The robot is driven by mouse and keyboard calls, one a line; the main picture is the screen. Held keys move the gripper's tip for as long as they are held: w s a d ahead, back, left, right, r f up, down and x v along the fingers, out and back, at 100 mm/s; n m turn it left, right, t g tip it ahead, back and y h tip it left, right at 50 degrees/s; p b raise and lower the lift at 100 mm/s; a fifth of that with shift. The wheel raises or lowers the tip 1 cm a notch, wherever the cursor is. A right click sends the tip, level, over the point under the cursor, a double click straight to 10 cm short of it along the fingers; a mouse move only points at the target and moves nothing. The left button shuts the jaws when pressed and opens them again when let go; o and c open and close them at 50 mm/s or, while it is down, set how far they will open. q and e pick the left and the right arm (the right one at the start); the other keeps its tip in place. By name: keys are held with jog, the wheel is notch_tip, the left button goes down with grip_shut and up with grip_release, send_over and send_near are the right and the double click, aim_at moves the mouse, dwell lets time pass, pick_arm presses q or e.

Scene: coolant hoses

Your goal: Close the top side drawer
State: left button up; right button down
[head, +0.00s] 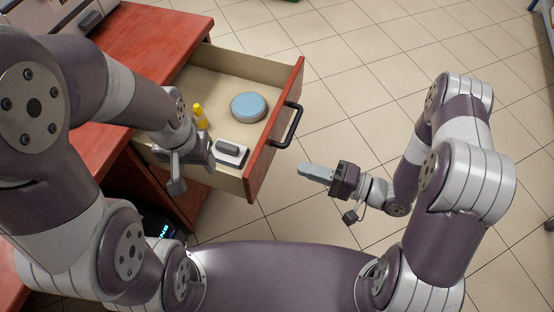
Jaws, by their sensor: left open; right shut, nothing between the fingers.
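The top side drawer (288,135) is pulled well out of the red desk (150,42), with its red front facing right and a dark handle (287,124) on it. Inside lie a round blue-lidded tin (249,106), a yellow bottle (200,116) and a white and grey block-like item (230,152). My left gripper (190,172) is open over the near left side of the drawer; whether it touches the drawer wall I cannot tell. My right gripper (314,173) is shut and empty, right of the drawer front and apart from the handle.
The desk top extends to the upper left, with a pale grey box-like unit (90,18) at its back. Dark space and a lit device (160,229) show below the drawer. The tiled floor (370,70) to the right is mostly clear.

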aim_at(265, 156)
pick_arm(q)
jog(key=shift+f+b, duration=0.45)
jog(key=shift+f, duration=0.1)
pick_arm(e)
jog(key=x, duration=0.8)
pick_arm(q)
jog(key=shift+r, duration=0.1)
pick_arm(e)
jog(key=shift+w, duration=0.1)
